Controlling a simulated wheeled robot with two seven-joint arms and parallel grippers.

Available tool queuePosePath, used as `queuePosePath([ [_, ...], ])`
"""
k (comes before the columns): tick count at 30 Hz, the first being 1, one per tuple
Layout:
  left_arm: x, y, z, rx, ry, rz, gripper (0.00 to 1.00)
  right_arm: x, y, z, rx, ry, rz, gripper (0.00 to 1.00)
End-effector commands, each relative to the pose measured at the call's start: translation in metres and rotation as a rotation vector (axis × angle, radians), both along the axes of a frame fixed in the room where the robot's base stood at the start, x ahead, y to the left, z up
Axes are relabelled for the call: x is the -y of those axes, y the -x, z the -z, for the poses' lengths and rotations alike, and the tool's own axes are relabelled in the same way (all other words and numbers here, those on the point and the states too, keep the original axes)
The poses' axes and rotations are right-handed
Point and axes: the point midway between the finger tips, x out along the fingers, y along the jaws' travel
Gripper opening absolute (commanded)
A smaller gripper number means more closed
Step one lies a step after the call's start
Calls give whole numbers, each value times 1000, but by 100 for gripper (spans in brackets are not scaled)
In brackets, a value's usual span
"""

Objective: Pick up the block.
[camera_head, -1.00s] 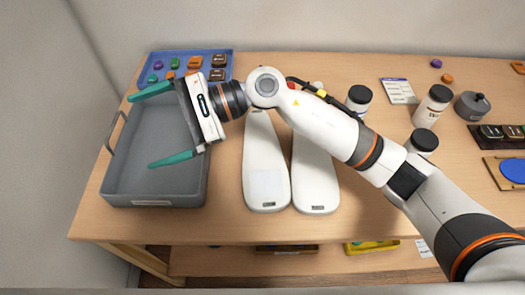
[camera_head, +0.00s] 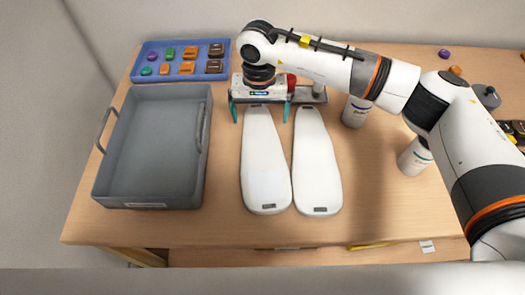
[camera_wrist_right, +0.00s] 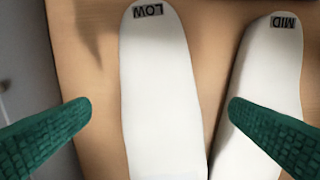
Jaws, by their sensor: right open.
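Small blocks sit in a blue tray (camera_head: 140,75) at the back left: brown ones (camera_head: 216,50), orange ones (camera_head: 190,52), a green one (camera_head: 170,53) and a purple one (camera_head: 152,56). Two white insole-shaped forms lie side by side on the table, the left (camera_head: 264,165) marked LOW and the right (camera_head: 317,165) marked MID in the wrist view. My right gripper (camera_head: 260,113) is open and empty, pointing down over the far end of the LOW form. In the wrist view, its green fingers (camera_wrist_right: 160,104) are apart above the LOW form (camera_wrist_right: 160,90), one overlapping the MID form (camera_wrist_right: 270,60).
An empty grey bin (camera_head: 150,150) stands on the left of the table (camera_head: 380,220). A white bottle (camera_head: 356,112) and another bottle (camera_head: 415,157) stand on the right. A metal fixture with a red knob stands behind the forms. The front strip of table is clear.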

Motion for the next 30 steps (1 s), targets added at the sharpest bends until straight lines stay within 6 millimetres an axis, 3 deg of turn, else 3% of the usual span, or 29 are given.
queuePosePath([
  [5, 0, 0, -9, -1, 0, 0, 79, 0, 2, 13, -4, -1, 0, 100],
  [12, 0, 0, -21, -1, 0, 0, 79, 0, 2, 48, -3, -3, 1, 100],
  [21, 0, 0, -21, -1, 0, 0, 79, 0, 1, 56, 0, -3, -1, 100],
  [30, 0, 0, -21, 0, 0, 0, 79, 0, 1, 55, 0, -3, -1, 53],
])
